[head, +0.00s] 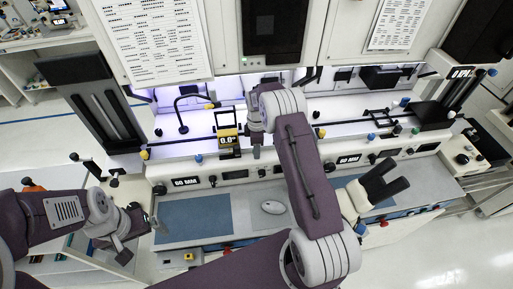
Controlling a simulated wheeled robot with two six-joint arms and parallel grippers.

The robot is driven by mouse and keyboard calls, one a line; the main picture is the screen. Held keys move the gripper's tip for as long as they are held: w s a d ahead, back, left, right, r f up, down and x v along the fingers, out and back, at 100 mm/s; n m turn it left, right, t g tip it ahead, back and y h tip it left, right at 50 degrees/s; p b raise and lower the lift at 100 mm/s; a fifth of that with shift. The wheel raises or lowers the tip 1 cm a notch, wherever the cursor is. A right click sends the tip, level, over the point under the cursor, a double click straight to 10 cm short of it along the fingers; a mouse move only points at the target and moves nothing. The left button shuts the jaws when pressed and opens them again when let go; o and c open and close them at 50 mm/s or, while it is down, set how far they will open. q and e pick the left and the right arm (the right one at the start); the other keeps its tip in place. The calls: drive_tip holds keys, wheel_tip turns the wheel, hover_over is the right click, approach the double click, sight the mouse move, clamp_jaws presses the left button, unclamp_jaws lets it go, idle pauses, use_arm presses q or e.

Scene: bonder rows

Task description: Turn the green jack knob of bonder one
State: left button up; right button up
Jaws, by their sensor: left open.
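A small green knob (415,130) shows on the right part of the bench row, beside the black rail. I cannot read which bonder is number one, and no other green knob is clear. My left gripper (134,234) is open at the lower left, in front of the bench's left end and far from that green knob. Whether it touches anything is unclear. My right arm crosses the middle and hides part of the bench.
A blue mat (194,219) and a white mouse (273,207) lie on the work surface. A yellow display unit (228,139) stands at the back centre. A blue knob (198,159) and a yellow knob (145,154) sit on the left bonder. Floor is clear at the lower right.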

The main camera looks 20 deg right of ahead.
drive_tip(key=shift+r, duration=0.2)
wheel_tip(320, 180, up, 8)
drive_tip(key=b, duration=0.3)
drive_tip(key=shift+b, duration=0.3)
drive_tip(key=shift+r, duration=0.35)
